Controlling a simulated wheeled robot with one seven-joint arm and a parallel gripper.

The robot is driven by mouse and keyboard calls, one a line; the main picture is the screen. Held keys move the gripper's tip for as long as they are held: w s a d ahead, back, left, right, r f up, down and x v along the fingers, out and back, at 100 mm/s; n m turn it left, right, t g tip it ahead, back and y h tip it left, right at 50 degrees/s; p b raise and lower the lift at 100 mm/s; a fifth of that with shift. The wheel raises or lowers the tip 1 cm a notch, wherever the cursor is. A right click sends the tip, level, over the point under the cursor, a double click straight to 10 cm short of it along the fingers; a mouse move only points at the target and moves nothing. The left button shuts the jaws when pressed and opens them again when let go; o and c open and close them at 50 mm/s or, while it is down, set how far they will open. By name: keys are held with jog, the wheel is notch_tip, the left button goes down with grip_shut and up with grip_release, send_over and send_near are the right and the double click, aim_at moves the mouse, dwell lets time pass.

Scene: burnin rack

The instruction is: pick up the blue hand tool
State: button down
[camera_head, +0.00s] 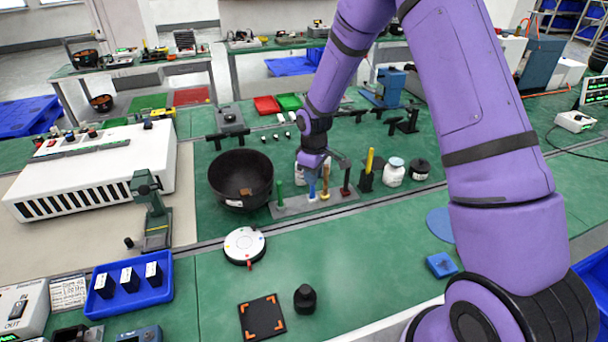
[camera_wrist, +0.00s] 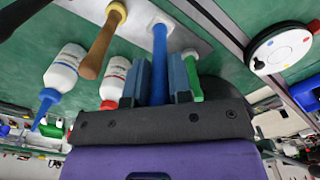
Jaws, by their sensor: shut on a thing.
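The blue hand tool (camera_head: 312,187) stands in a grey rack (camera_head: 291,208) in the head view, below my gripper (camera_head: 312,172). In the wrist view the blue tool (camera_wrist: 160,50) is a slim shaft lying between the two blue-grey fingers of my gripper (camera_wrist: 160,78), which is shut on it. Its far end meets a white collar at the grey rack (camera_wrist: 190,33). I cannot tell whether it is lifted at all.
A green tool (camera_head: 280,193) stands close on one side and a wooden-handled tool (camera_head: 326,180) on the other. White bottles (camera_head: 394,172), a black bowl (camera_head: 240,180) and a round white device (camera_head: 244,245) are nearby.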

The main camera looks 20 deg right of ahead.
jog(key=s+d+r, duration=0.1)
jog(key=s+d, duration=0.4)
jog(key=s, duration=0.6)
jog(key=shift+d, duration=0.2)
jog(key=shift+r, duration=0.1)
dwell(1.3)
